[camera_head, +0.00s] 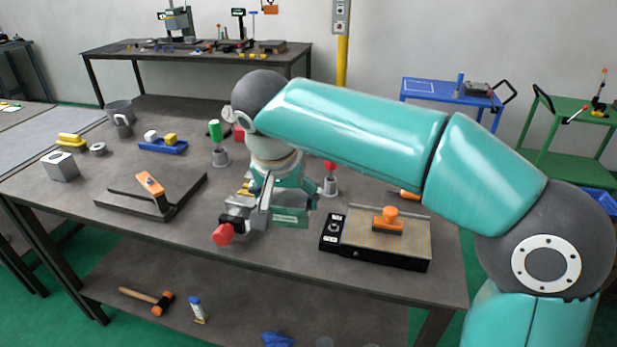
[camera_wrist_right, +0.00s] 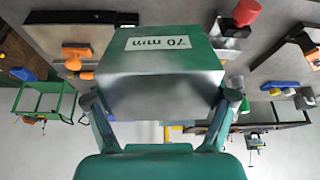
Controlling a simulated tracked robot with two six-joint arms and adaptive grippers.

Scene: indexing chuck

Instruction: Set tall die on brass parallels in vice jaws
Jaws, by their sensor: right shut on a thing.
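My right gripper (camera_head: 284,195) is over the middle of the bench. In the right wrist view its fingers (camera_wrist_right: 160,100) are shut on the tall die (camera_wrist_right: 165,72), a grey metal block labelled 70 mm. In the head view my own gripper and arm mostly hide the die. The vice (camera_head: 238,208), grey with a red handle end (camera_head: 222,234), stands just left of my right gripper; it also shows in the right wrist view (camera_wrist_right: 228,27). A small brass-coloured piece (camera_head: 245,188) shows behind the vice; I cannot tell if it is a parallel. My left gripper is not in view.
A magnetic chuck plate (camera_head: 350,248) with an orange-handled piece (camera_head: 388,219) is right of the vice. A dark plate (camera_head: 130,198) with an orange piece is left.

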